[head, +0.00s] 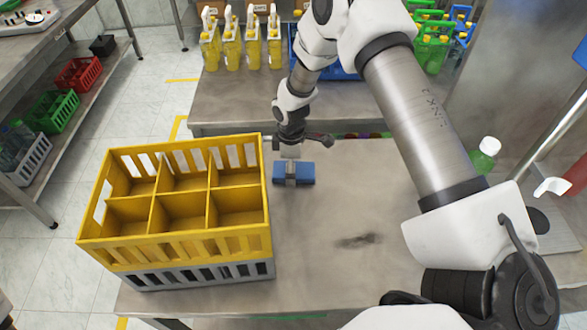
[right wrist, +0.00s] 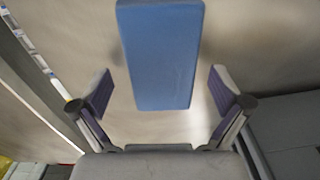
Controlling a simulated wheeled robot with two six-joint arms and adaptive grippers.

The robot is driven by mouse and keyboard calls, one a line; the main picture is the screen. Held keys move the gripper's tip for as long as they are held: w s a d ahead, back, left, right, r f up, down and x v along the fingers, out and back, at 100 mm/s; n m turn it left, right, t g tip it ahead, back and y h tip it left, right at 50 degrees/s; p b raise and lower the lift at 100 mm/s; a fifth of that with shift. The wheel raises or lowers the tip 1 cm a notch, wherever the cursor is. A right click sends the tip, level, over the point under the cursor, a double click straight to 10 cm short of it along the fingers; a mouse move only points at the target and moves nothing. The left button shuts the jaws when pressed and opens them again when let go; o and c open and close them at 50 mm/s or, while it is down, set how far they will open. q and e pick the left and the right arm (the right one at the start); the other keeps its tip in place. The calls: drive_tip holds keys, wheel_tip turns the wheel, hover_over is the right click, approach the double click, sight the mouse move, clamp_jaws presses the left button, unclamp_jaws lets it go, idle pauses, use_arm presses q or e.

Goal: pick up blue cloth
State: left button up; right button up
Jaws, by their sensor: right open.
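The blue cloth (head: 307,173) is a flat-sided, block-like blue piece on the grey table, just right of the yellow crate. In the right wrist view, the blue cloth (right wrist: 160,50) runs lengthwise up the picture between the two fingers. My right gripper (head: 291,165) points down over the cloth in the head view, and a grey part crosses the cloth's middle there. In the wrist view my right gripper (right wrist: 161,90) is open, with a visible gap between each finger and the cloth. My left gripper is not in view.
A yellow divided crate (head: 188,246) sits on a grey crate (head: 200,275) close left of the cloth. A green bottle (head: 484,158) stands at the table's right. Yellow bottles (head: 253,45) stand on a farther table. The table (head: 340,275) front is mostly clear, with a dark smudge.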

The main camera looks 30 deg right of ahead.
drive_tip(key=shift+s, duration=0.1)
drive_tip(key=c, duration=1.1)
wheel_tip(320, 180, up, 10)
drive_tip(key=b, duration=0.1)
drive_tip(key=shift+b, duration=0.3)
drive_tip(key=shift+o, duration=1.3)
drive_tip(key=shift+c, duration=1.4)
